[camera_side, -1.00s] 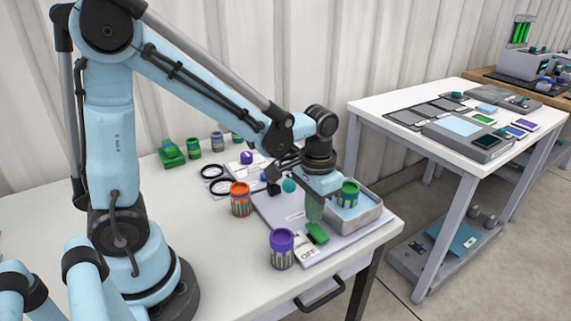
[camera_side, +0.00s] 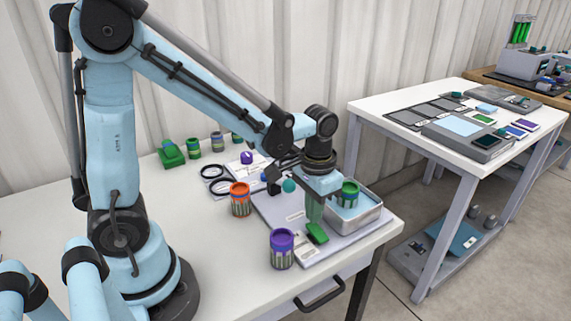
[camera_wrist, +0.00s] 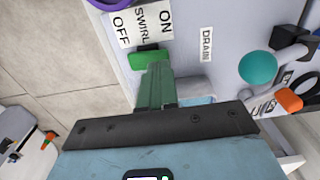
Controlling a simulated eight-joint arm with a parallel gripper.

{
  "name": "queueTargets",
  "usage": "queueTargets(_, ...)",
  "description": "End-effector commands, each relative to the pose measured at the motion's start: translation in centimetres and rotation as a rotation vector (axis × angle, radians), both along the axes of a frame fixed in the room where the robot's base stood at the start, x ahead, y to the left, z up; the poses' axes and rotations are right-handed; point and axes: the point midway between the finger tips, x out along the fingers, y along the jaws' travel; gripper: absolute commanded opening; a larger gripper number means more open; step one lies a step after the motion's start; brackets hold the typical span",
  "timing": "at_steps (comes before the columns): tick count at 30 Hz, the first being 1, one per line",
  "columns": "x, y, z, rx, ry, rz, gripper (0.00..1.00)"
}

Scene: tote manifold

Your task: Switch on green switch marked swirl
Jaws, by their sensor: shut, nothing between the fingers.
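The green switch (camera_side: 318,234) sits on the light grey panel (camera_side: 282,212) near the table's front right. In the wrist view the switch (camera_wrist: 149,58) lies beside a white label (camera_wrist: 143,22) reading ON, SWIRL, OFF, with ON at the right and OFF at the left. I cannot tell which way the switch is set. My gripper (camera_side: 313,221) points down at the switch, its green fingers shut and empty. In the wrist view my fingertips (camera_wrist: 157,68) are right at the switch's near edge, seemingly touching or very close.
A purple-topped can (camera_side: 282,249) stands close left of the switch. An orange-topped can (camera_side: 240,200) stands farther back. A metal tray (camera_side: 366,218) with a green-topped can (camera_side: 348,193) is close right. A teal knob (camera_wrist: 257,68) and DRAIN label (camera_wrist: 206,44) are on the panel.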

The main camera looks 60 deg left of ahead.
Motion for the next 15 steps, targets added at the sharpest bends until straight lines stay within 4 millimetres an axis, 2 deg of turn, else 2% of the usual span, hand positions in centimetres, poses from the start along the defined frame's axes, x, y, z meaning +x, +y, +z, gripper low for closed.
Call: queueTargets(15,0.04,0.00,-0.70,0.000,0.000,0.000,0.00)
